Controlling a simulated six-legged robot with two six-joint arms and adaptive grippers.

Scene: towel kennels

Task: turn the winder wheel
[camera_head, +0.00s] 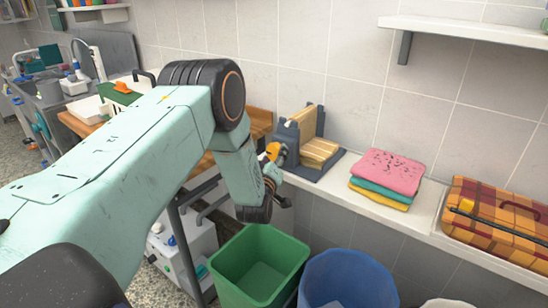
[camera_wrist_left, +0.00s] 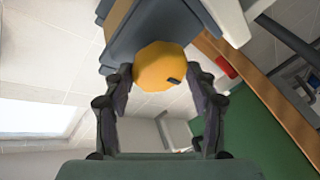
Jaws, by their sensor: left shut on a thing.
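The winder (camera_head: 318,168), a dark grey frame with yellow-tan boards or cloth in it, stands on the white ledge against the tiled wall. Its yellow wheel (camera_head: 273,150) sits on the left side of the frame. My left gripper (camera_head: 275,168) is at the wheel, with my arm hiding part of it. In the left wrist view the round yellow wheel (camera_wrist_left: 160,66) with a small dark mark sits between the two fingers of my left gripper (camera_wrist_left: 163,85), which are shut on it. The grey winder body (camera_wrist_left: 150,30) is just beyond. My right gripper is in neither view.
Folded pink, teal and yellow towels (camera_head: 387,172) lie right of the winder. A plaid case (camera_head: 497,222) is farther right. Green (camera_head: 261,265) and blue (camera_head: 347,280) bins stand below the ledge. A white shelf (camera_head: 470,30) hangs above. My arm covers much of the left.

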